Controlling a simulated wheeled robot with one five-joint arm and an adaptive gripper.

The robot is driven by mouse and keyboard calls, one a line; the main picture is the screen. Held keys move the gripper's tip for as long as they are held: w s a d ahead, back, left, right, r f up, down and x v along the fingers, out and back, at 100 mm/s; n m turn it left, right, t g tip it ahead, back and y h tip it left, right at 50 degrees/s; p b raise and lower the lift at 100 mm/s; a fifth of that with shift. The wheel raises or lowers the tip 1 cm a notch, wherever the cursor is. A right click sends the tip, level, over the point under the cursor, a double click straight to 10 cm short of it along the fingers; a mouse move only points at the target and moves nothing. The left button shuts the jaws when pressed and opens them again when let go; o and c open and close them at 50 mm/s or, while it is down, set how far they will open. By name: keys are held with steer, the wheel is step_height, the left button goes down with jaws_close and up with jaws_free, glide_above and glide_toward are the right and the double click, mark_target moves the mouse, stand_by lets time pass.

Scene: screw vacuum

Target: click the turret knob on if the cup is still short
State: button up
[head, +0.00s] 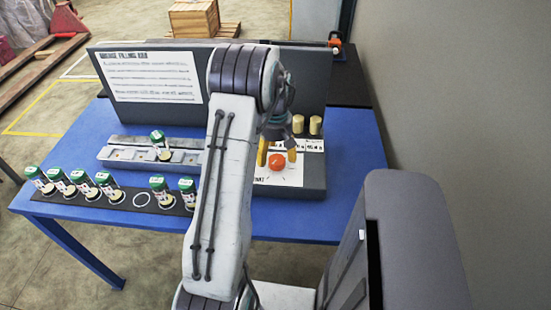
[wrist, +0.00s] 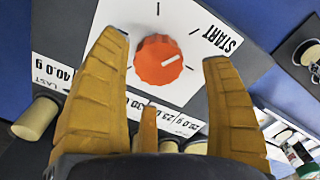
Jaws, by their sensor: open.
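The turret knob is a round orange-red dial (head: 277,161) on a white plate at the right of the bench unit. In the wrist view the knob (wrist: 157,62) carries a white pointer line aimed right, near a tick below the word START. My gripper (wrist: 163,50) is open, its yellow fingers on either side of the knob; I cannot tell whether they touch it. A green-capped cup (head: 159,143) stands on the grey rail left of my arm. Its fill level cannot be seen. A label (wrist: 58,72) reads LAST 40.0 g.
Several green-capped cups (head: 75,181) stand on a black strip along the table's front, with an empty white ring (head: 142,200) among them. Brass cylinders (head: 315,125) stand behind the knob. An instruction board (head: 150,76) rises at the back. A wall (head: 450,100) is close on the right.

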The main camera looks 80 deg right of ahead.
steer(key=shift+f, duration=1.3)
steer(key=c, duration=1.1)
steer(key=shift+c, duration=0.2)
steer(key=m+b, duration=0.2)
steer(key=m, duration=0.3)
steer(key=shift+s+d+m, duration=0.1)
steer(key=shift+m, duration=0.3)
steer(key=m, duration=0.2)
steer(key=m+b, duration=0.1)
steer(key=m, duration=0.2)
steer(key=shift+s+d+r+m, duration=0.1)
steer(key=shift+r+m, duration=0.05)
steer(key=shift+m, duration=0.15)
steer(key=shift+c, duration=0.2)
steer(key=shift+m, duration=0.3)
